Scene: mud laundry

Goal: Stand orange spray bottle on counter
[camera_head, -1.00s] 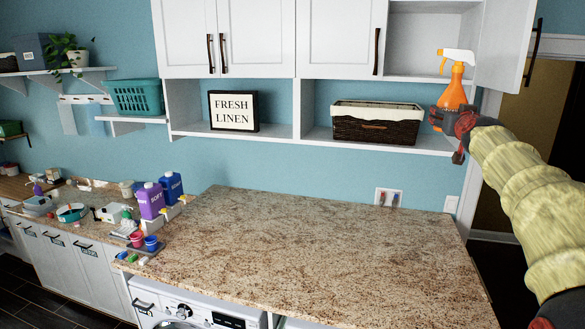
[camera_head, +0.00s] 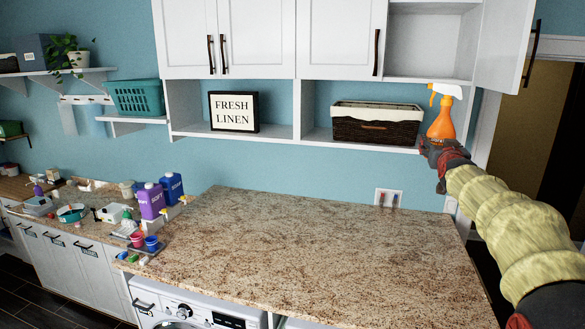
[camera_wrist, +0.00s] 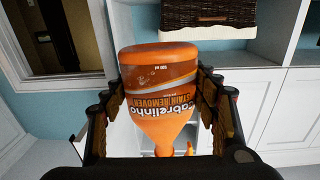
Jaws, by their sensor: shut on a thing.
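The orange spray bottle (camera_head: 441,124) with a white and orange trigger head is upright, slightly tilted, in the head view. My gripper (camera_head: 432,148) is shut on it near its lower part, to the right of the wicker basket and well above the counter. In the wrist view the bottle (camera_wrist: 160,90) appears upside down between the two fingers, its stain remover label facing the camera. The granite counter (camera_head: 310,245) lies below and to the left of my gripper, with a wide bare top.
A wicker basket (camera_head: 376,130) and a "Fresh Linen" sign (camera_head: 234,111) stand on the wall shelf. An open cabinet door (camera_head: 505,45) hangs above right. Purple (camera_head: 151,200) and blue (camera_head: 172,187) jugs and small items crowd the counter's left end.

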